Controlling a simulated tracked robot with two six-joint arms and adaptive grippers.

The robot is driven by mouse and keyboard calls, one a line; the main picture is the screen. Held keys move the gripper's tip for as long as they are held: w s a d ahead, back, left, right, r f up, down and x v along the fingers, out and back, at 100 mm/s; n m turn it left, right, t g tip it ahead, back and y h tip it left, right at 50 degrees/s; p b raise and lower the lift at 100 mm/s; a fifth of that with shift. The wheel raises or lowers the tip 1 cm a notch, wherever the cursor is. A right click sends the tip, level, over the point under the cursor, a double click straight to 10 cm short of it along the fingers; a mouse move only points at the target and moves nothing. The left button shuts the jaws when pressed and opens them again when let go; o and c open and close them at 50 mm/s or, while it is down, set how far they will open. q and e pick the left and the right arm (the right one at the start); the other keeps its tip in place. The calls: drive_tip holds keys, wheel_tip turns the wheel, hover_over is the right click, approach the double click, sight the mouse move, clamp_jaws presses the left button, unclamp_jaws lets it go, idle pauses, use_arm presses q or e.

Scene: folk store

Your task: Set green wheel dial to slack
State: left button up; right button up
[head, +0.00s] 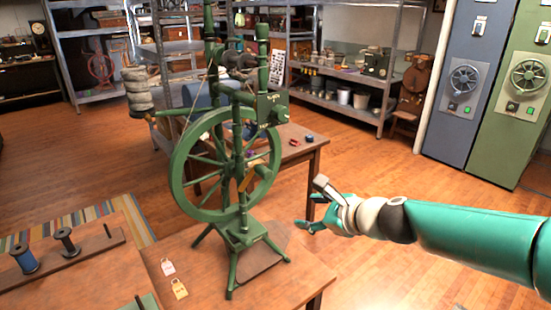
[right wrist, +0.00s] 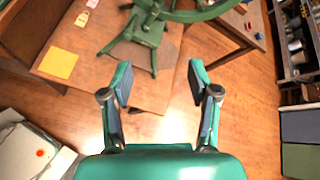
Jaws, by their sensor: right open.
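The green spinning wheel (head: 243,160) stands upright on a wooden table (head: 190,290), with its large spoked wheel facing me. A small dark green plate (head: 272,108) sits high on its right side and may be the dial; its setting is too small to read. In the right wrist view, the spinning wheel's green legs (right wrist: 143,30) show at the top. My right gripper (head: 312,205) is open and empty, right of the spinning wheel and apart from it. It also shows in the right wrist view (right wrist: 160,78), with nothing between its fingers. My left gripper is out of view.
A spool rack (head: 85,255) is at the lower left. Another table (head: 300,150) stands behind. Blue (head: 455,120) and green (head: 505,130) cabinets stand at right. The floor between is clear.

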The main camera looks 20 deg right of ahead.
sight(284, 115)
drive_tip(key=s+d+r+m+t+y+b, duration=0.1)
drive_tip(key=s+r+m+t+b, duration=0.15)
drive_tip(key=r, duration=0.75)
drive_tip(key=s+d+r+m+t+y+b, duration=0.1)
drive_tip(key=s+r+m+t, duration=0.25)
drive_tip(key=r, duration=0.65)
drive_tip(key=shift+m, duration=0.4)
drive_tip(key=x, duration=0.5)
drive_tip(key=p+x, duration=0.1)
drive_tip(key=x, duration=0.4)
drive_tip(key=f+x, duration=0.1)
drive_tip(key=x, duration=0.4)
drive_tip(key=shift+w+a+p, duration=0.3)
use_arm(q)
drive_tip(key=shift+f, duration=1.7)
use_arm(e)
drive_tip(key=shift+w+a, duration=0.2)
drive_tip(key=shift+w, duration=0.5)
